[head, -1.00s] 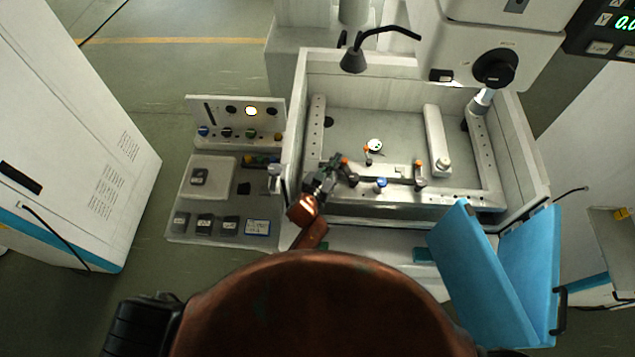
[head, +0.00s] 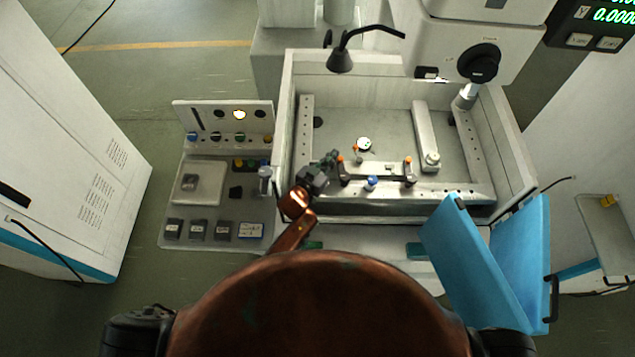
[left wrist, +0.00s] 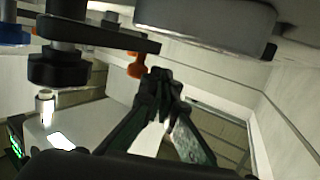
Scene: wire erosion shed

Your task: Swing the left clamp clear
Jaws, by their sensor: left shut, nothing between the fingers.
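The left clamp (head: 343,174) is a dark arm with an orange tip, on the front rail of the machine's tank. In the left wrist view its dark bar (left wrist: 105,37) shows close up, with a black knob below and the orange tip (left wrist: 137,67) at its end. My left gripper (head: 330,157) is shut and empty, just left of the clamp. In the left wrist view its fingertips (left wrist: 160,82) are close beside the orange tip; I cannot tell whether they touch. The right clamp (head: 409,172) stands farther right on the rail. My right gripper is out of view.
A blue knob (head: 371,183) sits between the clamps. A white round piece (head: 364,144) with an orange tip lies behind them. A black lamp (head: 341,60) hangs over the tank's back wall.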

